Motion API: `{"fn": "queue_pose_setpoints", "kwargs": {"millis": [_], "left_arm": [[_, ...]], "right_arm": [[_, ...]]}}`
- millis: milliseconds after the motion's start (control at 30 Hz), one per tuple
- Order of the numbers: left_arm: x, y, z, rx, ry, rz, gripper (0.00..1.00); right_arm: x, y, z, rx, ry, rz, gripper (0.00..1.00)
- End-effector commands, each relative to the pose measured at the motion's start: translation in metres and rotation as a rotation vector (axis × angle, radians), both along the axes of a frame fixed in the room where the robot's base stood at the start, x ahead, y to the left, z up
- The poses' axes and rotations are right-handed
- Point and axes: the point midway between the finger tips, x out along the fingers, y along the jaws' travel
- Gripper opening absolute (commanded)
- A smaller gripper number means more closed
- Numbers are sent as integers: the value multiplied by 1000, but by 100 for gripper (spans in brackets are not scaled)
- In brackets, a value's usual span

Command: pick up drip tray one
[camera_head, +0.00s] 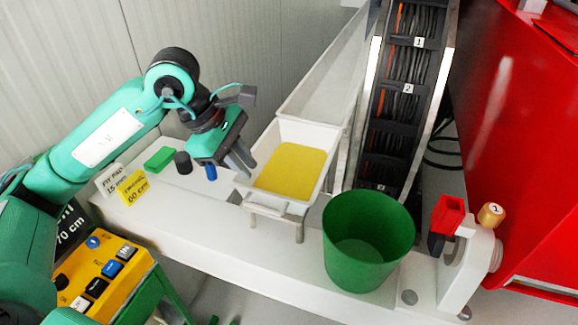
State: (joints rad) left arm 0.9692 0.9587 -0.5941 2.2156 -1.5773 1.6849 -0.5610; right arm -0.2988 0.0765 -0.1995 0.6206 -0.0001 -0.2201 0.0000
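A white tray (318,134) with a yellow patch (290,172) inside stands on short legs on the white bench, with a handle (270,208) at its near end. I see no number on it, so I cannot tell if it is drip tray one. My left gripper (241,165) is just left of the tray, its grey fingers pointing down near the tray's left rim. The fingers look a little apart with nothing seen between them. My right gripper is out of view.
A longer white trough (318,85) runs behind the tray, beside a cable chain (407,70). A green bin (368,235) stands close on the right. A green block (158,160), a dark cylinder (183,162) and a blue piece (211,173) are on the left.

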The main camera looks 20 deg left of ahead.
Motion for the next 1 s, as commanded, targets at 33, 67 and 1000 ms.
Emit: {"fn": "queue_pose_setpoints", "kwargs": {"millis": [33,67,1000], "left_arm": [[1,-4,-7,0,6,-3,14],[1,-6,-11,-1,7,-3,14],[28,-39,-112,-6,5,-3,14]], "right_arm": [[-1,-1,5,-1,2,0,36],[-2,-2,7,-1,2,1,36],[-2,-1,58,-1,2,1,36]]}}
